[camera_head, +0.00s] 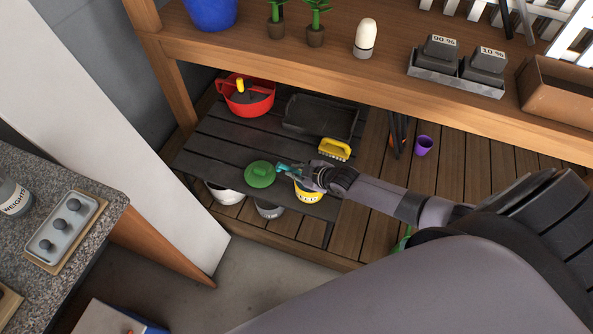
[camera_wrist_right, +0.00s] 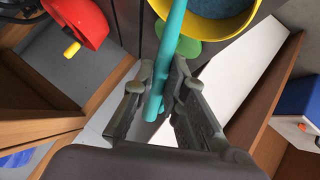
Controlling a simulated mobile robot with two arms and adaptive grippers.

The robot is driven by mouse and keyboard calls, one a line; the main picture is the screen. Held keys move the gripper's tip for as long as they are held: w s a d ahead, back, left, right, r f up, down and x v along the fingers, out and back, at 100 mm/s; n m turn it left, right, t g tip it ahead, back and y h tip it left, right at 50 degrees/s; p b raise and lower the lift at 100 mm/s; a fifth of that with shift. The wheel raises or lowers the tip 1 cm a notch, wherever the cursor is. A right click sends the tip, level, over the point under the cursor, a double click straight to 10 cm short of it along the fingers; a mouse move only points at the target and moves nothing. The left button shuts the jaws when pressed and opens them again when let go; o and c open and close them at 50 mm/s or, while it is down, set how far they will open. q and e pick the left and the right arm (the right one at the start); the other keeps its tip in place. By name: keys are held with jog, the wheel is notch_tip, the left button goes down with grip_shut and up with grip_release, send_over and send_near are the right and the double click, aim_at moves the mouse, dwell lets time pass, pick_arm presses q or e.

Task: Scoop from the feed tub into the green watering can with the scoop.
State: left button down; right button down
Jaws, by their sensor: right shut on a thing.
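My right gripper (camera_head: 289,171) is shut on the teal handle of the scoop (camera_wrist_right: 174,45), above the dark slatted bench; the wrist view shows its fingers (camera_wrist_right: 155,100) around the handle. The scoop's far end is out of the wrist view. A yellow tub (camera_head: 308,196), possibly the feed tub, stands just beside the gripper, partly hidden by it. In the wrist view the yellow-rimmed tub (camera_wrist_right: 246,28) holds blue-grey contents. A small green piece (camera_head: 403,241) shows behind my right arm; I cannot tell whether it is the watering can. My left gripper is not in view.
A green lid-like disc (camera_head: 260,175) lies left of the gripper. A red tub (camera_head: 262,106) with a yellow handle, a black tray (camera_head: 321,117) and a yellow brush (camera_head: 335,148) are farther back. A wooden shelf (camera_head: 300,65) overhangs the bench (camera_head: 215,150).

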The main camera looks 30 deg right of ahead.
aim_at(280, 166)
jog(key=a+r+h+p, duration=0.1)
jog(key=p, duration=0.1)
jog(key=w+a+r+n+g+h+p, duration=0.1)
jog(key=p, duration=0.2)
jog(key=a+r+g+h+p, duration=0.1)
jog(key=r+p, duration=0.1)
jog(key=p, duration=0.1)
jog(key=shift+w+a, duration=0.25)
jog(key=shift+w+a+f+n+g+h, duration=0.35)
jog(key=shift+a+n+h, duration=0.2)
jog(key=shift+h, duration=0.25)
